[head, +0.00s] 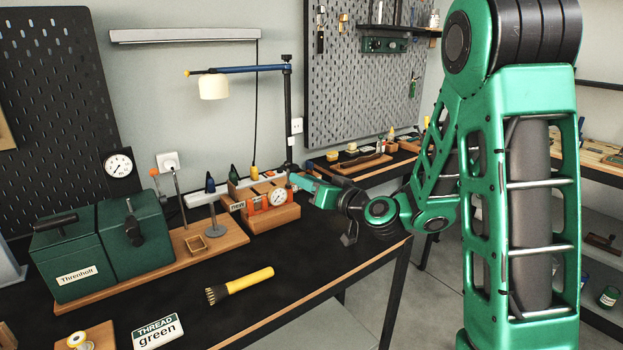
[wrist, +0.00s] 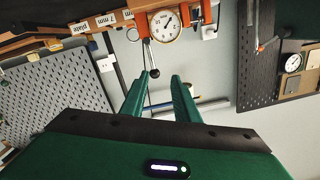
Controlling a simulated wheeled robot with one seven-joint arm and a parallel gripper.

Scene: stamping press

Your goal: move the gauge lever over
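The gauge (head: 277,197) is a white dial with an orange mount on a wooden block (head: 262,217) at the back of the bench. The dial also shows in the wrist view (wrist: 164,24), at the top. The gauge lever (wrist: 149,57) is a thin rod with a dark ball knob, hanging below the dial in the wrist view. My gripper (wrist: 161,75) is open, with the knob between its two green fingertips in the picture, nearer the left one. Contact cannot be told. In the head view my gripper (head: 303,183) is beside the gauge, and the lever is not clear.
A green Threnholt machine (head: 75,252) stands on the bench at left. A yellow-handled brush (head: 240,285) and a "THREAD green" sign (head: 158,330) lie in front. The front right of the bench is clear.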

